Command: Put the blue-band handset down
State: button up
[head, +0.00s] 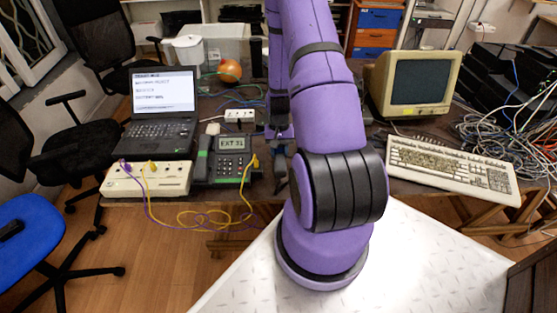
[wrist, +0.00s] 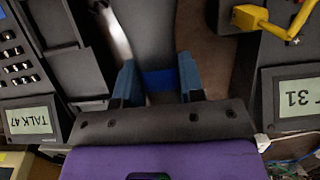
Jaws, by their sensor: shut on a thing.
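In the wrist view, my gripper (wrist: 158,82) is shut on a dark grey handset (wrist: 145,28). Its blue band (wrist: 159,79) shows between the two fingers. A dark phone whose display reads TALK 47 (wrist: 28,121) is at the left of the wrist view, beside the handset. At the right is another phone, its display ending in 31 (wrist: 297,98). In the head view this phone reads EXT 31 (head: 233,143), with a green-banded handset (head: 202,160) at its left. I cannot tell whether the handset touches anything below.
A beige box (head: 147,180) with yellow and purple cables stands in front of the laptop (head: 160,110). A white power strip (head: 239,116) lies behind the EXT 31 phone. A keyboard (head: 452,168), an old monitor (head: 411,84) and a cable heap (head: 515,140) fill the right side.

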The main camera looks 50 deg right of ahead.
jog(key=shift+w+d+x, duration=0.15)
jog(key=shift+x, duration=0.95)
jog(key=shift+w+d+x, duration=0.15)
jog(key=shift+d+x, duration=0.05)
jog(key=shift+x, duration=0.85)
jog(key=shift+f, duration=0.25)
jog(key=o, duration=1)
